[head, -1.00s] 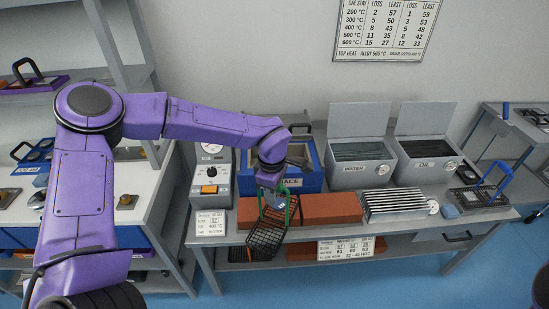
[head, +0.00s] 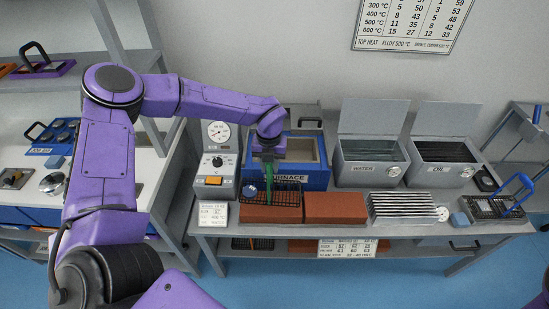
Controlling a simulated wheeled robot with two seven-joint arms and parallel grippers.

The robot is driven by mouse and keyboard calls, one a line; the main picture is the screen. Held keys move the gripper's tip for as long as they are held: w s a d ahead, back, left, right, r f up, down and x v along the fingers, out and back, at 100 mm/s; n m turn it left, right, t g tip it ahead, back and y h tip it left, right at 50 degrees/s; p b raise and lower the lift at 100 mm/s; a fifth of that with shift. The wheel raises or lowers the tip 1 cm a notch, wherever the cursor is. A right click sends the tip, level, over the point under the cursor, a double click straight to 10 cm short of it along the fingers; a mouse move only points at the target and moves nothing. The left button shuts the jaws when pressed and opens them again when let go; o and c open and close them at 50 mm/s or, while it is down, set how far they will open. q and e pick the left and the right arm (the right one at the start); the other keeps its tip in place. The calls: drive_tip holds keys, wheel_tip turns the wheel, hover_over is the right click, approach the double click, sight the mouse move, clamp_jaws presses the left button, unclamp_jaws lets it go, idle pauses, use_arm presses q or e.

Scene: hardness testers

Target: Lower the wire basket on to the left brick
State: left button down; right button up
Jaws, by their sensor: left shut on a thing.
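My left gripper (head: 267,162) is shut on the green handle of the wire basket (head: 254,196). The basket is a dark mesh tray, roughly level, at the top of the left brick (head: 270,214). I cannot tell whether it touches the brick or hangs just above it. The left brick is orange-red and lies at the front of the bench, beside a similar right brick (head: 335,207). A small bluish piece (head: 252,191) shows at the basket's left end. My right gripper is not in view.
Behind the basket stands a blue furnace (head: 312,176), with a dial control box (head: 215,170) at its left. Grey water (head: 366,175) and oil (head: 438,176) tanks have raised lids. A finned rack (head: 400,206) and a blue-handled basket (head: 500,206) sit right.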

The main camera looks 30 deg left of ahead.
use_arm(q)
drive_tip(key=shift+n, duration=0.4)
drive_tip(key=f+b, duration=0.1)
drive_tip(key=f, duration=0.1)
drive_tip(key=f+b, duration=0.3)
drive_tip(key=shift+w+f, duration=0.25)
drive_tip(key=shift+f, duration=0.15)
drive_tip(key=shift+r, duration=0.1)
drive_tip(key=shift+s, duration=0.1)
drive_tip(key=shift+f+b, duration=0.35)
drive_tip(key=shift+b, duration=0.15)
drive_tip(key=c, duration=0.8)
unclamp_jaws()
